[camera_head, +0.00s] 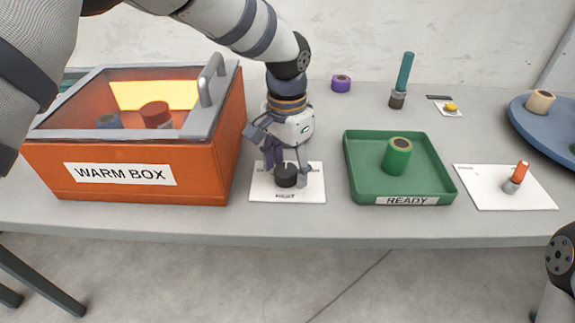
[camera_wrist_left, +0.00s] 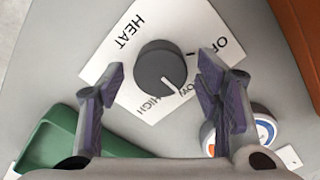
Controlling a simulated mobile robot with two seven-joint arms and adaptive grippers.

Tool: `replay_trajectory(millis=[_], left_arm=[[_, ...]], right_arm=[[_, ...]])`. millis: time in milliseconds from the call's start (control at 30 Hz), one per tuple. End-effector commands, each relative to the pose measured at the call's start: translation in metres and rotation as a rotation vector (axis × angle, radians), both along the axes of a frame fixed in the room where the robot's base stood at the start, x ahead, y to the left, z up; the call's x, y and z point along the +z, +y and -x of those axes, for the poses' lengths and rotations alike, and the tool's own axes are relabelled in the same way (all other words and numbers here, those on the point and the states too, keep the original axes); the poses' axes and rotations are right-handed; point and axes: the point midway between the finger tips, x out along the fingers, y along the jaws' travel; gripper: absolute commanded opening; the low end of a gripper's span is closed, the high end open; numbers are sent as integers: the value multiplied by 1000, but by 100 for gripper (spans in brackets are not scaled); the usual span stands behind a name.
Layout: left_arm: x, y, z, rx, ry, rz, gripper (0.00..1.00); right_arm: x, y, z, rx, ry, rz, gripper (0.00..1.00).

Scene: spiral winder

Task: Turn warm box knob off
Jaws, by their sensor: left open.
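The warm box knob (camera_head: 286,175) is a dark round dial on a white card (camera_head: 262,192) marked HEAT, right of the orange warm box (camera_head: 215,160). In the left wrist view the knob (camera_wrist_left: 160,67) has a white pointer line that points toward the lower right, near the LOW and HIGH lettering. The OFF lettering is on the card's right side, partly hidden by a finger. My left gripper (camera_head: 287,172) is open over the knob; in the left wrist view its fingers (camera_wrist_left: 168,88) stand either side of it, seemingly apart from it.
The warm box has a glowing interior with spools and a raised grey handle (camera_head: 212,80). A green READY tray (camera_head: 440,178) with a green spool (camera_head: 397,156) stands to the right. Beyond it are a white card with an orange-topped peg (camera_head: 518,177) and a blue round plate (camera_head: 550,124).

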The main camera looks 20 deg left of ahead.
Motion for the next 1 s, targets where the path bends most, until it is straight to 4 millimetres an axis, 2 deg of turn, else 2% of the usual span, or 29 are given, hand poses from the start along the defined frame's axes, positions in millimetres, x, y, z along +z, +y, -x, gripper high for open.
replay_trajectory(millis=[233,433,767,1000], left_arm=[[-1,0,0,0,0,0,56],[-1,0,0,0,0,0,11],[0,0,0,32,0,-1,11],[2,0,0,170,-3,-1,11]], right_arm=[[0,0,0,0,-1,0,0],[0,0,0,0,-1,0,0],[2,0,-2,0,-7,0,0],[11,0,-10,-1,-33,0,0]])
